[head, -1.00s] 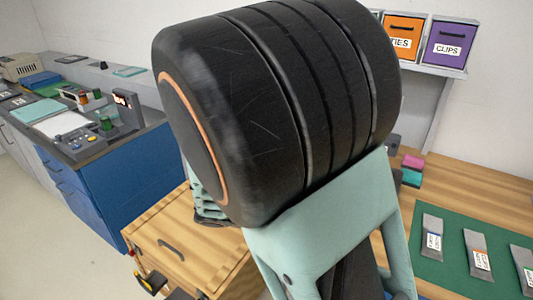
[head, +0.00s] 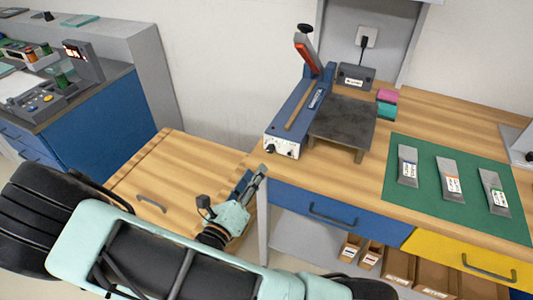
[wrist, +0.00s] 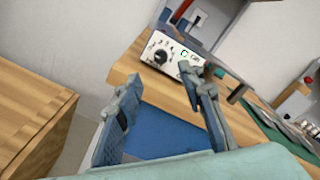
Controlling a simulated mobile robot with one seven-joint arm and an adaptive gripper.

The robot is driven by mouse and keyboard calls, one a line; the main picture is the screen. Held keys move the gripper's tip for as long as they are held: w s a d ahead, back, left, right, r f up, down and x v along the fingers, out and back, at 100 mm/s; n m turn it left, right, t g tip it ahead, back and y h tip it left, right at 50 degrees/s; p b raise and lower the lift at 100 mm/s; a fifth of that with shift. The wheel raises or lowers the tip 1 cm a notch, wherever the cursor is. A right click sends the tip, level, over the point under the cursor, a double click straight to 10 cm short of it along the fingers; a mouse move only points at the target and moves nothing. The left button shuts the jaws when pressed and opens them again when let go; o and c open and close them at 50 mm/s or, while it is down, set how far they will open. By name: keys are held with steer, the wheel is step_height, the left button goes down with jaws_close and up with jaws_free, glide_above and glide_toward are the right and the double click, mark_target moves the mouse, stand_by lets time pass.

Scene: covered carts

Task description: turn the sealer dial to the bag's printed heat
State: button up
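The blue heat sealer (head: 308,108) stands on the wooden bench with its red-handled lever raised. Its white front panel (head: 281,148) faces my gripper. In the wrist view the panel (wrist: 185,66) carries a black dial (wrist: 161,56) with marks around it; the marks are too small to read. Three grey bags with white labels, a left one (head: 407,166), a middle one (head: 450,181) and a right one (head: 494,194), lie on a green mat (head: 428,212); their print is unreadable. My gripper (head: 254,178) is open and empty, in front of and below the panel, apart from the dial.
A small labelled box (head: 356,78) sits behind. Blue (head: 325,212) and yellow (head: 470,262) drawers line the bench front. A wooden cabinet (head: 160,175) stands left of my gripper.

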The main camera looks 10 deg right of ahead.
mark_target(269, 151)
steer(key=x, duration=0.9)
steer(key=shift+w+d, duration=0.1)
steer(key=shift+c, duration=0.4)
jaws_close()
